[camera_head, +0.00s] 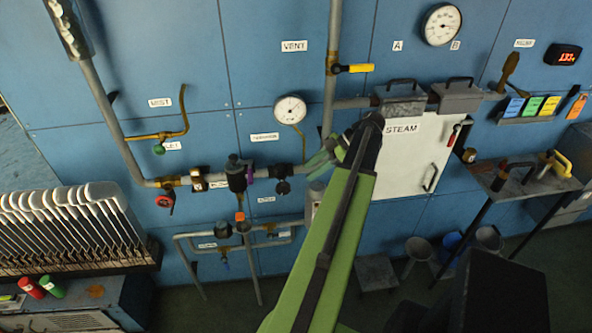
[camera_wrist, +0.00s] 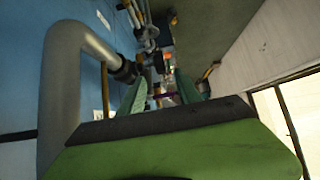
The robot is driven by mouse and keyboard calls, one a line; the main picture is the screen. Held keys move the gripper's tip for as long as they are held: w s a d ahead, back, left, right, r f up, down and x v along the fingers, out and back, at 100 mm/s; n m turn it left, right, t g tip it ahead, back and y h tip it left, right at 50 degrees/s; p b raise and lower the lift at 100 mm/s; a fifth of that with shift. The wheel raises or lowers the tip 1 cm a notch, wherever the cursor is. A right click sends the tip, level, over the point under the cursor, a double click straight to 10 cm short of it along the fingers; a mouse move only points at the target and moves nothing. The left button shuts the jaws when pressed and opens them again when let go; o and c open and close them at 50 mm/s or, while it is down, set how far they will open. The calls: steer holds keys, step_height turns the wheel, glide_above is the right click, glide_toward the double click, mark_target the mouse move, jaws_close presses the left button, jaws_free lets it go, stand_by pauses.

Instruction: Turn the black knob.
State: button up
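My gripper (camera_head: 318,163) is in front of the blue wall panel in the head view, right of the pipe run and left of the white STEAM door (camera_head: 410,150). In the wrist view its two green fingers (camera_wrist: 162,92) stand apart with a gap between them, so it is open and holds nothing that I can see. A black knob-like fitting (camera_head: 282,187) sits on the horizontal pipe, left of and below the fingertips. A larger black valve body (camera_head: 237,174) sits further left on the same pipe. I cannot tell for sure which is the black knob.
A red valve handle (camera_head: 165,200) and a green knob (camera_head: 159,149) are further left. A yellow lever (camera_head: 353,68) is above my gripper. A thick grey pipe (camera_wrist: 62,85) is close on the left in the wrist view. A metal bench (camera_head: 525,180) stands at right.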

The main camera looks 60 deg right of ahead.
steer(key=p+v, duration=0.2)
steer(key=v, duration=0.3)
steer(key=shift+s+d+r, duration=0.15)
steer(key=shift+r, duration=0.05)
